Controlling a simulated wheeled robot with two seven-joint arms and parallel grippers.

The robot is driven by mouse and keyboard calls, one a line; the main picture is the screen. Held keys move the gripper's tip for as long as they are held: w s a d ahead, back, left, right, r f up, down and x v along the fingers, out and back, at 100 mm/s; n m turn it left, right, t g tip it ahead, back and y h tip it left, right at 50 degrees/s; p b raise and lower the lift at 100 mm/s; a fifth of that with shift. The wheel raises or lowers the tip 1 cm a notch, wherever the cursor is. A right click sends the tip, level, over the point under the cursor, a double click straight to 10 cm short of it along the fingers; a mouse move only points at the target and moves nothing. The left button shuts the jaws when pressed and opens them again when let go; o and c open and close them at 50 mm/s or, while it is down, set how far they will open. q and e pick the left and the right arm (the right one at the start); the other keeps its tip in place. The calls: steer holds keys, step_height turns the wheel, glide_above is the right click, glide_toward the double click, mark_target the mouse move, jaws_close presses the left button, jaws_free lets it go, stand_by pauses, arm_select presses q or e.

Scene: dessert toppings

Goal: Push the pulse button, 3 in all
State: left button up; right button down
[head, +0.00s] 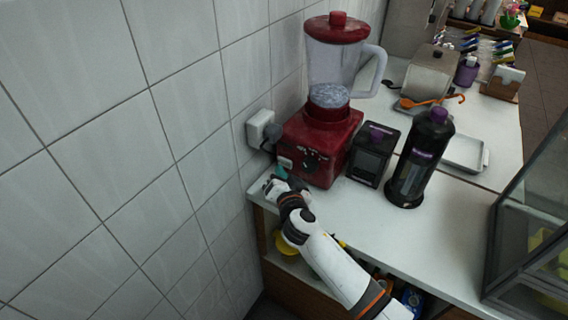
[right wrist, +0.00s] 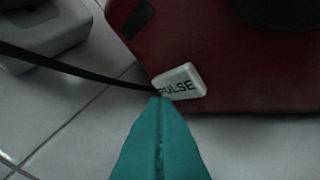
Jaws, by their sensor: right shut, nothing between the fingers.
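A red blender (head: 319,139) with a clear jug and red lid stands on the white counter against the tiled wall. Its front panel has a dial, small switches and a white pulse button at the lower left. In the right wrist view the white button (right wrist: 181,82), lettered with "PULSE", sits on the red base. My right gripper (head: 279,172) is shut and empty at the lower left of the blender's front. In the right wrist view its teal fingertips (right wrist: 162,103) overlap the button's lower left corner; I cannot tell whether they touch it. My left gripper is not in view.
A wall socket (head: 260,130) with a plug and black cord is left of the blender. A black box (head: 373,154) and a dark bottle (head: 419,158) stand close on its right. The counter (head: 390,222) is clear in front.

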steer(key=shift+w+d, duration=0.15)
steer(key=shift+w, duration=0.15)
steer(key=shift+w+d+b, duration=0.3)
steer(key=shift+w, duration=0.05)
stand_by(0.7)
stand_by(0.3)
steer(key=shift+s+a, duration=0.55)
steer(key=shift+s, duration=0.2)
steer(key=shift+s+a+b, duration=0.35)
steer(key=shift+s+a, duration=0.4)
steer(key=shift+s, duration=0.25)
steer(key=shift+s+a+b, duration=0.35)
steer(key=shift+s+a, duration=0.35)
steer(key=shift+s, duration=0.3)
stand_by(1.1)
